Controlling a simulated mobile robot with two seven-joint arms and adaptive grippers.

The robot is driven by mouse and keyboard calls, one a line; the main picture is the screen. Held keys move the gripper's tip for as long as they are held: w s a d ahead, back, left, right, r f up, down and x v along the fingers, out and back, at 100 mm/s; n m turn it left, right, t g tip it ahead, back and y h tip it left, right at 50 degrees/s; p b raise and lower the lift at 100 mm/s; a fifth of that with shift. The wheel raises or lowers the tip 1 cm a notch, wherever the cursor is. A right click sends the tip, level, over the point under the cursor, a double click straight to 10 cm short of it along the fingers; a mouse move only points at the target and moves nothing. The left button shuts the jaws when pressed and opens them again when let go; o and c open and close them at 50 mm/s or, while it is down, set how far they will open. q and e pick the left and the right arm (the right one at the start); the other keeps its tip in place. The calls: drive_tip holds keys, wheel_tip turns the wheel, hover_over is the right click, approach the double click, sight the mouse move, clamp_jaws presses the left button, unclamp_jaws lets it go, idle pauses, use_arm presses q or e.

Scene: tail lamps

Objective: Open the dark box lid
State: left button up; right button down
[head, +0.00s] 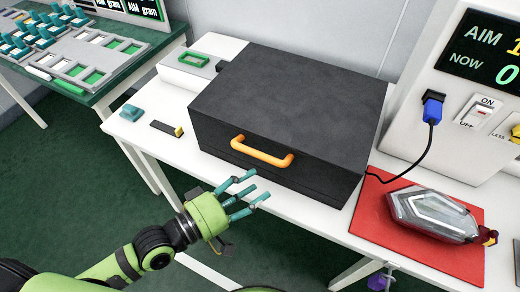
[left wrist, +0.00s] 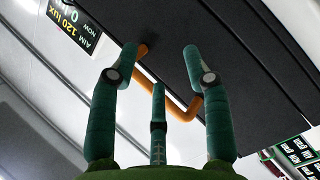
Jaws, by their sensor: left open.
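The dark box (head: 280,110) stands on the white table with its lid shut. An orange handle (head: 261,152) is on its front face. My left gripper (head: 240,192) is open and empty, in front of the box and a little below and left of the handle in the head view. In the left wrist view the teal fingers (left wrist: 155,75) are spread, with the orange handle (left wrist: 183,112) showing between and behind them. The dark box (left wrist: 235,60) fills the upper right there. I see no contact between fingers and handle. My right gripper is not in view.
A dark strip with a yellow end (head: 166,128) and a teal block (head: 131,113) lie left. A tray table (head: 90,60) stands further left.

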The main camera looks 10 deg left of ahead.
sight(256, 156)
use_arm(q)
drive_tip(key=a+r+n+t, duration=0.1)
drive_tip(key=a+r+n, duration=0.1)
drive_tip(key=r+n, duration=0.1)
drive_tip(key=w+a+r+n+t+h, duration=0.1)
drive_tip(key=shift+r+n+t, duration=0.3)
drive_tip(key=shift+n, duration=0.1)
drive_tip(key=p+x, duration=0.2)
drive_tip(key=x, duration=0.3)
drive_tip(key=shift+w+d, duration=0.45)
drive_tip(key=shift+w, duration=0.1)
clamp_jaws()
